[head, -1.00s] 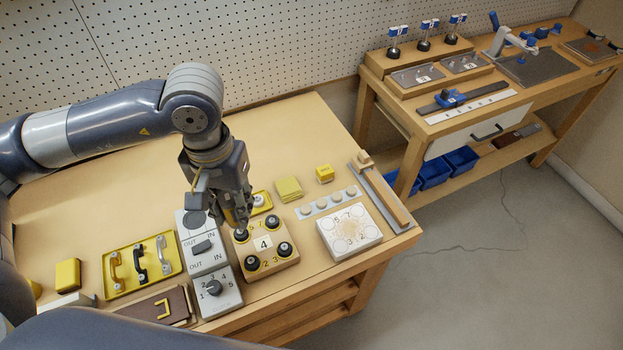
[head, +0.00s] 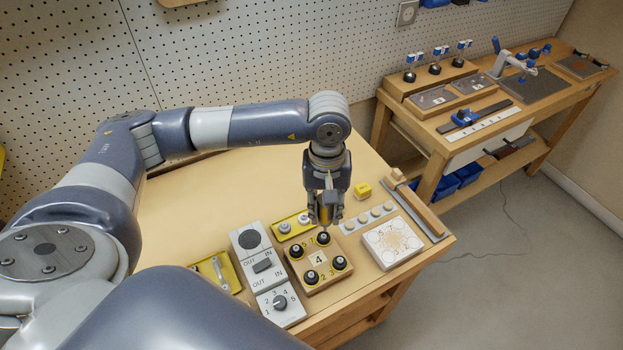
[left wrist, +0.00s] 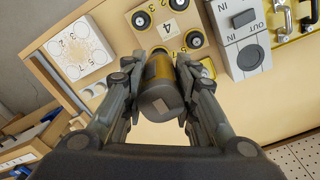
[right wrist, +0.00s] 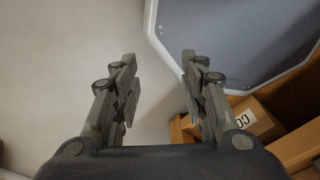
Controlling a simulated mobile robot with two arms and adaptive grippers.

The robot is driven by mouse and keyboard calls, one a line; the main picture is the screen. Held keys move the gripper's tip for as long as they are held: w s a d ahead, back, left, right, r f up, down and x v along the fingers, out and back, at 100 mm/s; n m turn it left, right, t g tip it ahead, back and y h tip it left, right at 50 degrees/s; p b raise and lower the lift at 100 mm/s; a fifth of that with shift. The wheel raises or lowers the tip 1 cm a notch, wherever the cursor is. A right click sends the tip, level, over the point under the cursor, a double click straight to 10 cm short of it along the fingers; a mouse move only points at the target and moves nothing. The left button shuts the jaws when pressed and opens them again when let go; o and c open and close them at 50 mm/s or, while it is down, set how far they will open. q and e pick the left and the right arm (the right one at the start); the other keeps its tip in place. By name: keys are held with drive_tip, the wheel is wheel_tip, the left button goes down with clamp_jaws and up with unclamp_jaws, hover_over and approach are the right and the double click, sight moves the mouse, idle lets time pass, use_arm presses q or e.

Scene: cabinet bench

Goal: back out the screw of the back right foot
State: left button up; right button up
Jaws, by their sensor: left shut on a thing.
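A wooden block (head: 296,284) marked 4 carries black round feet at its corners. The back right foot (head: 323,239) is directly under my left gripper (head: 325,217). This gripper is shut on a grey cylindrical tool with a yellow band (left wrist: 161,88), held roughly upright. The tool's lower end is at or just above the foot; I cannot tell whether it touches the screw. The screw is hidden. In the left wrist view the tool covers that foot, while other feet of the block (left wrist: 180,48) show. My right gripper (right wrist: 157,90) is open and empty, away from the bench.
Left of the block stand grey panels with switches (head: 263,265) and a dial (head: 280,302). A yellow tray (head: 284,236) with round pieces lies behind it. A strip of round pieces (head: 345,228) and a white numbered plate (head: 378,262) lie to the right. Bare bench top (head: 190,210) is at the back left.

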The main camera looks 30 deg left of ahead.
use_arm(q)
drive_tip(key=w+f+n, duration=0.1)
drive_tip(key=f, duration=0.1)
drive_tip(key=w+a+f+n, duration=0.1)
drive_tip(key=f, duration=0.2)
drive_tip(key=w+f+n+b, duration=0.1)
drive_tip(key=f, duration=0.1)
drive_tip(key=shift+a+f, duration=0.15)
drive_tip(key=shift+f, duration=0.1)
drive_tip(key=shift+f+b, duration=0.15)
drive_tip(key=shift+b, duration=0.15)
use_arm(e)
drive_tip(key=shift+w+d+f, duration=0.15)
drive_tip(key=shift+w+d, duration=0.3)
drive_tip(key=shift+d, duration=0.4)
drive_tip(key=shift+w+d+f, duration=0.1)
drive_tip(key=shift+w+d, duration=0.35)
drive_tip(key=shift+d, duration=0.35)
use_arm(q)
drive_tip(key=shift+b, duration=0.4)
use_arm(e)
drive_tip(key=shift+f, duration=0.4)
drive_tip(key=shift+a, duration=0.4)
use_arm(q)
drive_tip(key=shift+b, duration=0.35)
use_arm(e)
drive_tip(key=shift+d+f, duration=0.1)
drive_tip(key=shift+f, duration=0.25)
